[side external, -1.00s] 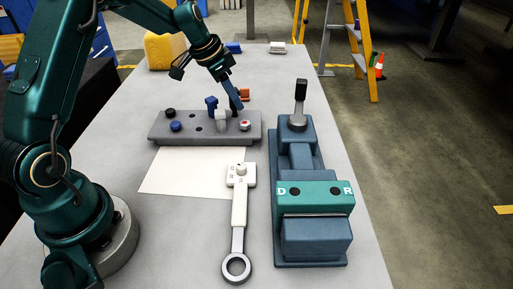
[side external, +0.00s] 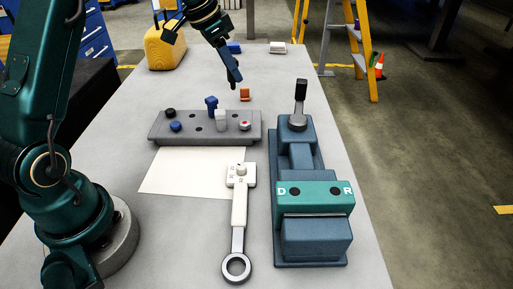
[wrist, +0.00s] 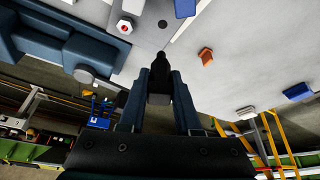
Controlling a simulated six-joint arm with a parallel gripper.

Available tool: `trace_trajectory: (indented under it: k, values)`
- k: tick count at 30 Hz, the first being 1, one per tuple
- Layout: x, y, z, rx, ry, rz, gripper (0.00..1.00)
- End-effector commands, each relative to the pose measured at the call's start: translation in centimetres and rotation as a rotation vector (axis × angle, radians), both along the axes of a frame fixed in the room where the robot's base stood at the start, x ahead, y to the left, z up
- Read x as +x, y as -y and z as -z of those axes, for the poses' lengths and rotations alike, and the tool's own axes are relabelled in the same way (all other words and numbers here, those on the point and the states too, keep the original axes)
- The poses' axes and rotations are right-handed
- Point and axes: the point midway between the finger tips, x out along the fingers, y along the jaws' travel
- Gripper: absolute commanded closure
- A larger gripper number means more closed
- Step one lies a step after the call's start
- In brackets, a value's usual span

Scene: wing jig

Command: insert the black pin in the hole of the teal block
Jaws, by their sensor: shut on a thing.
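My gripper (side external: 233,80) is raised in the air above the back of the grey rack. In the wrist view my gripper (wrist: 160,90) is shut on the black pin (wrist: 159,68), which points away from the fingers. In the side view the pin (side external: 234,87) is small and dark at the fingertips. The teal block (side external: 315,203) sits on the blue-grey vise at the right, well away from the pin. Its top has two dark holes, one beside the letter D (side external: 295,191) and one beside the R (side external: 335,191).
The grey rack (side external: 158,128) holds blue, black, white and red-topped pieces and has several open holes. A white sheet (side external: 185,175) and a ring-ended tool (side external: 238,215) lie in front. The vise's upright handle (side external: 300,95) stands tall. An orange piece (side external: 244,94) lies behind the rack.

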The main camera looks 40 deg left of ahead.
Motion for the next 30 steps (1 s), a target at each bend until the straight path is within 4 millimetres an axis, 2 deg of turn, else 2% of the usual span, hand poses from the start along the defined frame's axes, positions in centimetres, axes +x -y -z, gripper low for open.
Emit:
trace_trajectory:
  k: [7, 11, 14, 20, 24, 27, 30]
  values:
    - [-0.6, 0.4, 0.1, 0.000, 0.001, 0.035, 1.00]
    - [-1.3, 3.3, -0.5, 0.001, 0.002, 0.140, 1.00]
    - [-1.8, 6.6, -1.2, 0.002, 0.004, 0.250, 1.00]
    - [-4.1, 14.9, -3.2, 0.003, 0.005, 0.523, 1.00]
    - [-7.0, 20.6, -4.7, 0.002, 0.005, 0.723, 1.00]
    - [-9.1, 24.0, -5.6, 0.002, 0.005, 0.848, 1.00]
    - [-11.1, 26.5, -6.3, 0.002, 0.003, 0.942, 1.00]
